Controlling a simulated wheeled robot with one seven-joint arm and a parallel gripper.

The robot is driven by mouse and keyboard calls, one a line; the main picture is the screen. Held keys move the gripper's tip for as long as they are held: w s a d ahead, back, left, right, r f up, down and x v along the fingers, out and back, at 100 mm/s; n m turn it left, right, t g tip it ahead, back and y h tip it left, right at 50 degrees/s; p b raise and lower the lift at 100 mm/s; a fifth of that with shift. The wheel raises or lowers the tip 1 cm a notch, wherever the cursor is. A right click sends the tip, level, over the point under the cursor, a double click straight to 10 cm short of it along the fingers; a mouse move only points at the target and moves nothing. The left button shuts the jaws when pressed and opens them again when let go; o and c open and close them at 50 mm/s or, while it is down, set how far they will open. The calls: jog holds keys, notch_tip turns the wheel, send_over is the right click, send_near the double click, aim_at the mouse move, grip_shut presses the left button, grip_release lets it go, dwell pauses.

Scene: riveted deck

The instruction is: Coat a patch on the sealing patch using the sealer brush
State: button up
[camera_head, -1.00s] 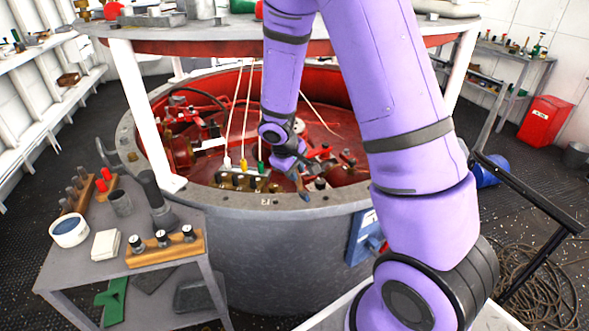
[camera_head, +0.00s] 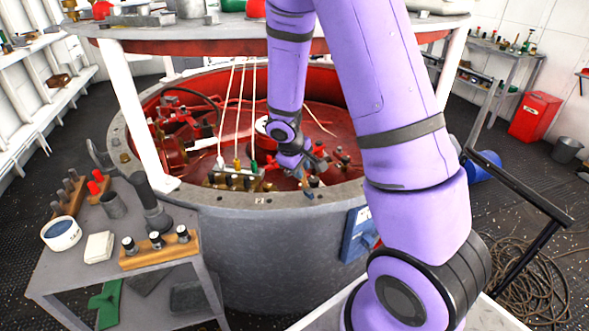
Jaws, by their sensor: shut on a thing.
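My gripper (camera_head: 304,177) is over the near part of the red interior of the large round grey housing, just inside its rim. It is shut on a small thin tool, taken to be the sealer brush (camera_head: 309,190), whose bluish tip points down close to the near rim. The tool is small and mostly hidden by the gripper. I cannot tell whether its tip touches a surface. I cannot make out a sealing patch clearly; the area under the tip is too small to read.
The round housing's rim (camera_head: 215,196) surrounds the work area. A valve block (camera_head: 235,181) with hanging hoses stands left of my gripper. A white post (camera_head: 140,120) and round upper deck (camera_head: 200,38) confine the space. A grey side table (camera_head: 85,270) holds a wooden rack (camera_head: 160,250).

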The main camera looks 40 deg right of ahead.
jog(key=shift+s+d, duration=1.9)
jog(key=shift+d, duration=2.85)
jog(key=w+a, duration=0.5)
jog(key=a, duration=0.7)
jog(key=shift+a+f, duration=0.15)
jog(key=shift+a, duration=0.25)
jog(key=shift+w, duration=0.1)
notch_tip(320, 180, up, 6)
notch_tip(320, 180, up, 3)
jog(key=shift+f, duration=0.1)
